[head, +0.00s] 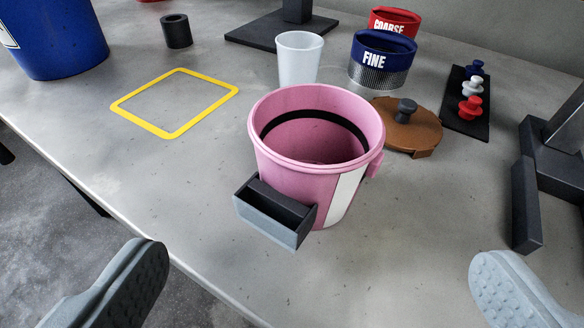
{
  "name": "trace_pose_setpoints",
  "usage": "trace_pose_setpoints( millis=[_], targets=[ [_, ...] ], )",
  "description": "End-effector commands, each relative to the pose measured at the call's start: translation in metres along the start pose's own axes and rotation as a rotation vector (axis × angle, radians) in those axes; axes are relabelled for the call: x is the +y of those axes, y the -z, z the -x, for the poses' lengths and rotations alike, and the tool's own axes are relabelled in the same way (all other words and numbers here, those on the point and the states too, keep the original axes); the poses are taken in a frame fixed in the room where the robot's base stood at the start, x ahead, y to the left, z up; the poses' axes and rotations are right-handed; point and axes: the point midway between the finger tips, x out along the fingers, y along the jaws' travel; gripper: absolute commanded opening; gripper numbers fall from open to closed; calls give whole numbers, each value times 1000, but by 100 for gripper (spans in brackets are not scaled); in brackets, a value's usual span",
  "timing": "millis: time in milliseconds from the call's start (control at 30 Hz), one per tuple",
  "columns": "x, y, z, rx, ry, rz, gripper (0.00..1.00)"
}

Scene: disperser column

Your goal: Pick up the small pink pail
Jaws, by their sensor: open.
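The small pink pail (290,178) stands upright on the grey table, near the middle of the head view. Its top is open, with a dark band around the inside and a white stripe on its outer right side. A grey box-shaped holder (272,222) sticks out from its front left side, and a small pink lug shows at its right. My gripper (324,284) is open, with one grey finger at the lower left and one at the lower right. The fingers are apart from the pail, on the near side of it, with nothing between them.
A translucent cup (298,60), a blue FINE sieve (381,62), a red COARSE sieve (394,20) and a brown knobbed lid (408,132) stand behind the pail. A yellow square outline (174,131) and blue bucket (55,45) are left. A black stand (524,205) is right.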

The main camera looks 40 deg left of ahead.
Motion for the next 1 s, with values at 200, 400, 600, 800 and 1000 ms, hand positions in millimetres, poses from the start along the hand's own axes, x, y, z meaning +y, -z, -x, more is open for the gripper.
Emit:
trace_pose_setpoints(
  millis=[200, 400, 600, 800, 1000],
  targets=[
    [0, 0, -28, -2, 0, -2, 100],
    [0, 0, -54, -1, 0, -1, 100],
    [0, 0, -78, 0, 0, -1, 100],
    [1, 0, -90, 0, -1, 0, 100],
    [1, -1, -102, -1, -1, 0, 100]
  ],
)
